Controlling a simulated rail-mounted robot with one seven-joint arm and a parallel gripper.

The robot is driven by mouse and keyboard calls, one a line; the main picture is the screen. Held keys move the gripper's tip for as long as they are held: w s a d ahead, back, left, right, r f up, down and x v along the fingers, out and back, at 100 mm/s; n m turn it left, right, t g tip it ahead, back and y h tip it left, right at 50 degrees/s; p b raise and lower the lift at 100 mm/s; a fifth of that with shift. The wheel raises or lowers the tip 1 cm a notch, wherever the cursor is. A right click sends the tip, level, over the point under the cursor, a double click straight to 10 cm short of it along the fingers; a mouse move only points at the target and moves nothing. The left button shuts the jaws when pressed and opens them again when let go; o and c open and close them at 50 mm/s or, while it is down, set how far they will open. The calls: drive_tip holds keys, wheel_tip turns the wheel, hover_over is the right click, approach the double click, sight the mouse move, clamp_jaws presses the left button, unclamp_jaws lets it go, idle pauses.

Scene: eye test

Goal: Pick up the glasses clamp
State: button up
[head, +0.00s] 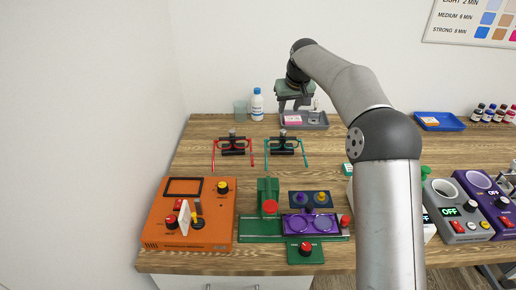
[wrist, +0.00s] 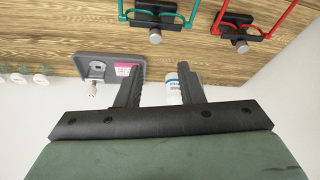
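A red glasses frame (head: 215,154) and a green glasses frame (head: 306,155) stand side by side on the table, each with a black clamp piece with a grey knob: the left clamp (head: 233,148) and the right clamp (head: 282,148). I cannot tell which one the task names. My gripper (head: 295,104) is at the back of the table, behind both clamps. In the wrist view, its fingers (wrist: 160,69) are apart with nothing between them.
A grey tray (head: 318,125) with a pink-labelled item is close to my gripper. An orange box (head: 160,228), a green-purple device (head: 262,229) and a blue tray (head: 455,127) surround the area.

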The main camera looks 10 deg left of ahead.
sight(284, 131)
drive_tip(key=x, duration=0.3)
drive_tip(key=p+x, duration=0.1)
drive_tip(key=x, duration=0.3)
drive_tip(key=p+x, duration=0.1)
drive_tip(key=x, duration=0.3)
drive_tip(key=shift+w+d+f, duration=0.1)
drive_tip(key=shift+d+f, duration=0.1)
drive_tip(key=shift+d, duration=0.05)
drive_tip(key=shift+p+x, duration=1.35)
drive_tip(key=shift+x, duration=1.25)
drive_tip(key=shift+w+d, duration=0.1)
clamp_jaws()
